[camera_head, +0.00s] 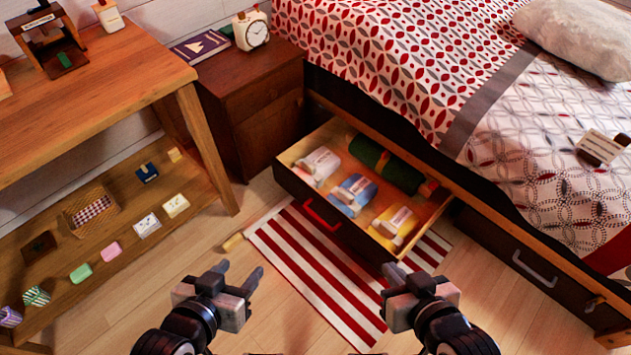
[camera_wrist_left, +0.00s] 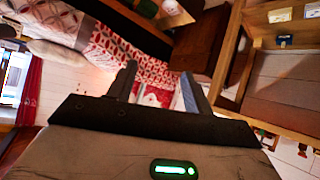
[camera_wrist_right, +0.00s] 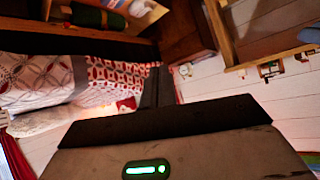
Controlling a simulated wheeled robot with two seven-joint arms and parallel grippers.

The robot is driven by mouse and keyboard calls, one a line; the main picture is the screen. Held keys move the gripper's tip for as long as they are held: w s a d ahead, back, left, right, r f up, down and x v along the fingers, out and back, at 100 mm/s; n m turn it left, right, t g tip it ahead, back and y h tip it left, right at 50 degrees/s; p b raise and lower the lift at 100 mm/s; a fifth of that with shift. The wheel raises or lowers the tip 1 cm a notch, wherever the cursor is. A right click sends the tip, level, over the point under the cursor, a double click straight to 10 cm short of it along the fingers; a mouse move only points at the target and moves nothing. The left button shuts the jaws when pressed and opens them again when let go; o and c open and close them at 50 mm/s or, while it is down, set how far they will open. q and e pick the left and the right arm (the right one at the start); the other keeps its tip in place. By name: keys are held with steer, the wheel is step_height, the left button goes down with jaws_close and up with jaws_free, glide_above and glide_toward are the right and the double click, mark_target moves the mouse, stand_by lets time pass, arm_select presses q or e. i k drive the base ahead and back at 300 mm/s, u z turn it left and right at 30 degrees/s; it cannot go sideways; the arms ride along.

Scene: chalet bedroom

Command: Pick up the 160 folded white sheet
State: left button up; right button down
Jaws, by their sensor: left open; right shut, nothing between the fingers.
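A folded white sheet (camera_head: 317,165) with a label lies in the back-left part of the open under-bed drawer (camera_head: 320,215). The print on its label is too small to read. My left gripper (camera_head: 238,272) is open and empty, in front of the drawer and to its left, well apart from the sheet. It also shows in the left wrist view (camera_wrist_left: 158,90). My right gripper (camera_head: 397,270) is shut and empty, near the drawer's front-right corner. Its closed fingers also show in the right wrist view (camera_wrist_right: 150,88).
A folded blue item (camera_head: 353,194), a folded yellow item (camera_head: 393,227) and a dark green roll (camera_head: 385,163) share the drawer. A striped rug (camera_head: 310,265) lies below it. A wooden shelf table (camera_head: 110,75) stands left, a nightstand (camera_head: 262,95) behind, the bed (camera_head: 480,110) right.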

mark_target(321, 163)
steer(key=u, duration=0.6)
steer(key=k, duration=1.3)
steer(key=z, duration=0.15)
steer(key=i, duration=1.75)
steer(key=u, duration=0.5)
